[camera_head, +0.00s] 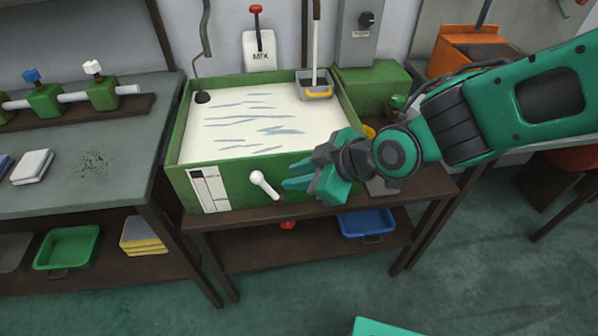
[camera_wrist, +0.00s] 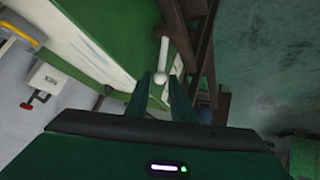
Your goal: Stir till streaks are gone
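A green-sided vat (camera_head: 240,165) holds white liquid (camera_head: 225,125) with several blue-grey streaks across its surface. A white lever (camera_head: 265,186) sits on the vat's front wall, tilted down to the right. My gripper (camera_head: 287,176) is just right of this lever, in front of the vat. In the wrist view my gripper (camera_wrist: 161,84) has its fingers apart, with the lever's white knob (camera_wrist: 161,77) between or just beyond the tips; contact is unclear. A red-topped lever (camera_head: 257,25) stands on a wall plate (camera_head: 259,52) that appears to read MIX; the plate shows in the wrist view (camera_wrist: 45,78).
A grey basket (camera_head: 313,85) with a yellow edge and pale handle sits at the vat's back right corner. A dark rod (camera_head: 204,70) stands at the back left. A blue tray (camera_head: 366,224) is on the shelf below. A workbench (camera_head: 120,125) stands left.

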